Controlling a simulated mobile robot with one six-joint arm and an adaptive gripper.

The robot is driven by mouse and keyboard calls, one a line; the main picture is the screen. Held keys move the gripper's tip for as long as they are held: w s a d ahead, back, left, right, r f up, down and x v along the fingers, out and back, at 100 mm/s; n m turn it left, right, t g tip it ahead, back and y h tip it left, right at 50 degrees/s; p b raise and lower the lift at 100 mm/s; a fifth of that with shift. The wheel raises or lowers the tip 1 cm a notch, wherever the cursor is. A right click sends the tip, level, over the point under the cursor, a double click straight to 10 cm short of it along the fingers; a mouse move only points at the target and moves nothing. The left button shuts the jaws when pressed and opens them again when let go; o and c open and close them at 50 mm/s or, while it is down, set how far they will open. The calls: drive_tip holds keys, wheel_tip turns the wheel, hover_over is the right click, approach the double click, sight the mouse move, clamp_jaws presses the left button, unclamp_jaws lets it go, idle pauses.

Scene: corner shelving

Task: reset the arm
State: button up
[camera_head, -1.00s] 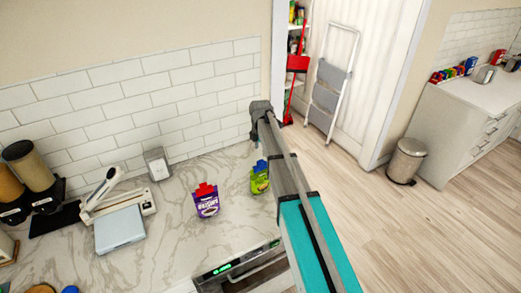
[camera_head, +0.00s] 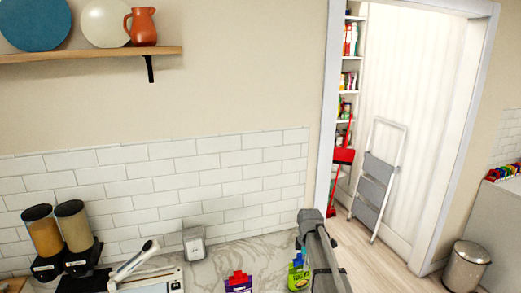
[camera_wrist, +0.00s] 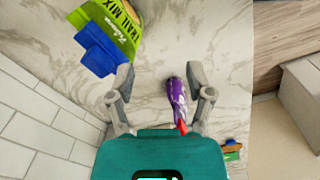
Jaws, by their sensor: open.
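My arm (camera_head: 324,262) reaches up from the bottom edge of the head view, over the counter; its fingers are not seen there. In the wrist view my gripper (camera_wrist: 162,76) is open and empty, its two grey fingers apart. A purple pouch (camera_wrist: 178,97) with a red clip shows between the fingers, on the counter beyond them. A green trail mix bag (camera_wrist: 122,18) with a blue clip (camera_wrist: 97,48) is at the upper left there, clear of the fingers. In the head view the purple pouch (camera_head: 239,288) and green bag (camera_head: 299,280) are cut off at the bottom.
The marble counter (camera_head: 250,250) runs along a tiled wall. Two dispensers (camera_head: 75,224) stand at the left. A wooden shelf (camera_head: 90,54) holds plates and an orange jug (camera_head: 143,26). A step ladder (camera_head: 376,180) and a bin (camera_head: 466,266) stand at the right.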

drive_tip(key=s+f+m+b, duration=0.4)
drive_tip(key=s+m, duration=0.4)
drive_tip(key=s, duration=0.3)
drive_tip(key=s+f+m+b, duration=0.4)
drive_tip(key=s+f+m, duration=0.1)
drive_tip(key=s+m, duration=0.4)
drive_tip(key=shift+s+d+f+b, duration=0.25)
drive_tip(key=shift+s+b, duration=0.15)
drive_tip(key=shift+s, duration=0.5)
